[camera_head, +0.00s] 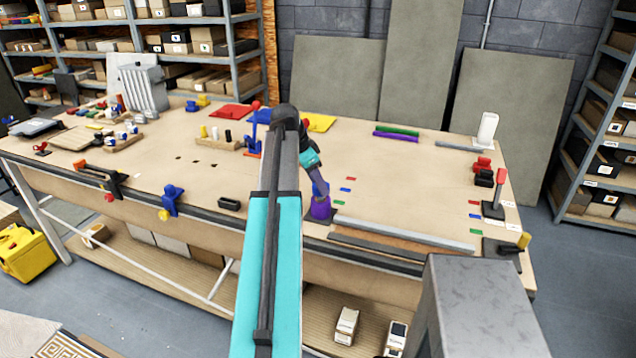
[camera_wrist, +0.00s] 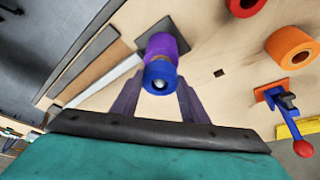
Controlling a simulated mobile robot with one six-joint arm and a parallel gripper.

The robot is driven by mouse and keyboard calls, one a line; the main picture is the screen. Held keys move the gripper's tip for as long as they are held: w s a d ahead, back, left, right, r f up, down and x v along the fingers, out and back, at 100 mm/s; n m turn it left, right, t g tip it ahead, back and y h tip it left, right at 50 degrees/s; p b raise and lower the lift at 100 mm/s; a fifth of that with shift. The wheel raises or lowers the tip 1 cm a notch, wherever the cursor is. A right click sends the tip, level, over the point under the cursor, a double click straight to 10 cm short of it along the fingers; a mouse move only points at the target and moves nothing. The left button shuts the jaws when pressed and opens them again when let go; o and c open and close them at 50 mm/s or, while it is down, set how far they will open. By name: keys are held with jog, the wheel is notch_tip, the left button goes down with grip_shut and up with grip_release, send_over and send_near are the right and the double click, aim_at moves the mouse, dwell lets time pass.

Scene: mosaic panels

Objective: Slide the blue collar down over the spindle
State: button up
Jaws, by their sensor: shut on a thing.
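The blue collar (camera_wrist: 161,70) is between the two fingers of my gripper (camera_wrist: 159,80), which is shut on it. A pale round tip of the spindle (camera_wrist: 160,86) shows inside the collar's bore, so the collar appears to be around the spindle's top. A purple collar (camera_wrist: 166,45) sits just beyond the blue one, around the same spindle, above a dark base plate (camera_wrist: 147,37). Any gap between the two collars is hard to tell. In the head view my gripper (camera_head: 319,181) is directly above the purple collar (camera_head: 320,210), with the blue collar (camera_head: 321,189) partly hidden.
An orange ring (camera_wrist: 292,47) and a red ring (camera_wrist: 243,4) are at the right in the wrist view, with a blue clamp with a red knob (camera_wrist: 285,105) below. A grey bar (camera_head: 405,232) lies along the bench's front edge. The bench right of my gripper is mostly clear.

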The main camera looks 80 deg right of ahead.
jog(key=shift+f+b, duration=0.6)
jog(key=shift+f, duration=0.65)
dwell(0.3)
jog(key=o, duration=1.4)
jog(key=shift+b+v, duration=1.6)
jog(key=shift+v, duration=5.3)
